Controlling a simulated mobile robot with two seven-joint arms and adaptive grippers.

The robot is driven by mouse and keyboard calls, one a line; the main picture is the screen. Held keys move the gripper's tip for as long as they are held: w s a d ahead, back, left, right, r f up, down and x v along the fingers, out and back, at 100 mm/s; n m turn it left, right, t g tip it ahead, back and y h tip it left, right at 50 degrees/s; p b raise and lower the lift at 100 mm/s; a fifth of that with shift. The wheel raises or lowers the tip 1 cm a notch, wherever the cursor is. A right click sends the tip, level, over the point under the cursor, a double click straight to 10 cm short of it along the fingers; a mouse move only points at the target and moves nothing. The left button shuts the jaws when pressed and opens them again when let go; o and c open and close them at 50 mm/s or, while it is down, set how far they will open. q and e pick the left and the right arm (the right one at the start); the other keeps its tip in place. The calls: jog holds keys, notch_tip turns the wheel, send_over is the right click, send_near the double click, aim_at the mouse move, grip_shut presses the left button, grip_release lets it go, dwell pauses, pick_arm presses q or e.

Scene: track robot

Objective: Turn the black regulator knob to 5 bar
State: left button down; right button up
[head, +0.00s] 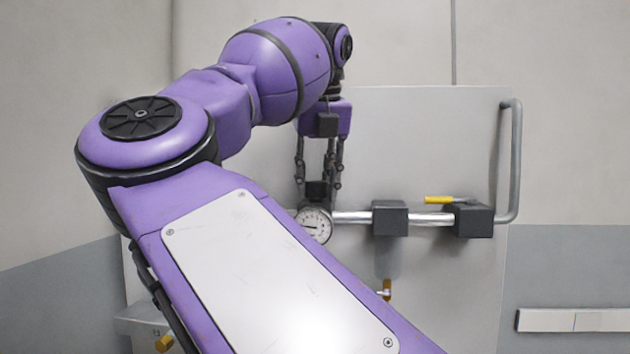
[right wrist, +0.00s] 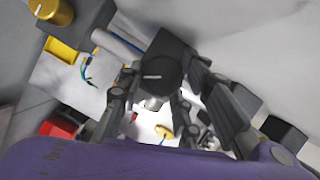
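The black regulator knob (head: 317,190) sits just above a round white gauge (head: 315,225) on a grey panel. In the right wrist view the knob (right wrist: 157,75) is a dark disc with a short white mark, lying roughly sideways in that picture. My right gripper (head: 318,183) points down from above, with its fingers on both sides of the knob. The fingers look spread, with a small gap to the knob; contact is hard to judge. The gauge's dark needle points roughly left; its numbers are too small to read. My left gripper is not in view.
A metal pipe (head: 350,217) runs right from the gauge to a dark block (head: 390,218) and a second block with a yellow lever (head: 440,200). A grey pipe handle (head: 515,160) stands at the panel's right edge. A small brass valve (head: 386,290) sits below.

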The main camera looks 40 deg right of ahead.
jog(key=shift+c, duration=1.2)
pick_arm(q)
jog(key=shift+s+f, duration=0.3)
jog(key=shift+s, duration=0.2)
pick_arm(e)
jog(key=shift+a, duration=0.1)
jog(key=shift+f, duration=0.1)
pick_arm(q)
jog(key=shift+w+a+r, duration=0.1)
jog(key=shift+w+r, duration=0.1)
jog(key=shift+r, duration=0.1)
pick_arm(e)
jog(key=shift+m, duration=0.3)
